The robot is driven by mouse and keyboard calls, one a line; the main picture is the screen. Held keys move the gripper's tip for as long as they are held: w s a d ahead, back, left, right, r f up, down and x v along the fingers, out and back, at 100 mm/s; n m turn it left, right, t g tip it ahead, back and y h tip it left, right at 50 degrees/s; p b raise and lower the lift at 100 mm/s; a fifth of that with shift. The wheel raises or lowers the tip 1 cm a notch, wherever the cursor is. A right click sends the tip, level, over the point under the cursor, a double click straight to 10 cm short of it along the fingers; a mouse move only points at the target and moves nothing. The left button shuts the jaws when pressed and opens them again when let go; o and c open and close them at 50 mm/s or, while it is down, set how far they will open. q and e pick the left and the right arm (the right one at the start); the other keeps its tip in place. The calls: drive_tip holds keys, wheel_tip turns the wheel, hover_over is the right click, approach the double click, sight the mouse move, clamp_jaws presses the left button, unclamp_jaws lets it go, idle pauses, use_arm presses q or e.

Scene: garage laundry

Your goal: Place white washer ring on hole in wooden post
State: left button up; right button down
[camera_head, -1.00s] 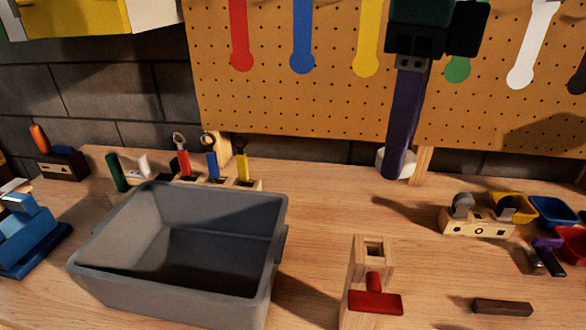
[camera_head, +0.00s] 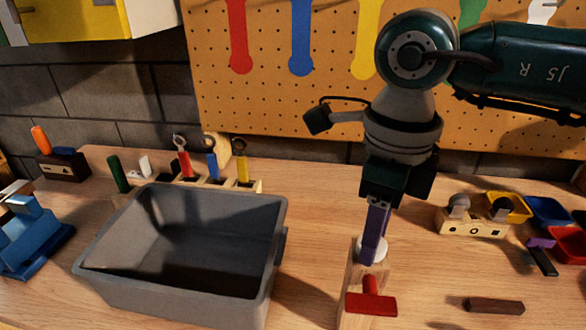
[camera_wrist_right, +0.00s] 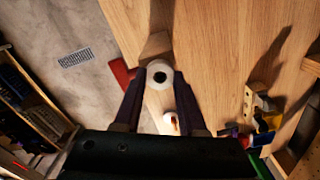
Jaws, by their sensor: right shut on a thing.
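The white washer ring (camera_head: 378,249) is held between the purple fingers of my right gripper (camera_head: 372,245). The right wrist view shows the ring (camera_wrist_right: 160,64) face-on between the fingertips, its dark centre hole visible. The wooden post (camera_head: 352,272), with a red T-shaped handle (camera_head: 371,303) on its front, stands directly below. The ring is at the post's top and hides the post's hole. I cannot tell whether ring and post touch. My left gripper is out of view.
A grey bin (camera_head: 100,272) stands left of the post. A rack with several upright tools (camera_head: 212,168) is behind it. A wooden block with casters (camera_head: 472,224), small coloured bins (camera_head: 548,210) and a dark bar (camera_head: 495,306) lie to the right. A pegboard (camera_head: 275,100) rises behind.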

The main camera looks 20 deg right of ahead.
drive_tip(key=shift+f, duration=0.2)
drive_tip(key=shift+c, duration=2.4)
unclamp_jaws()
drive_tip(key=shift+r, duration=0.1)
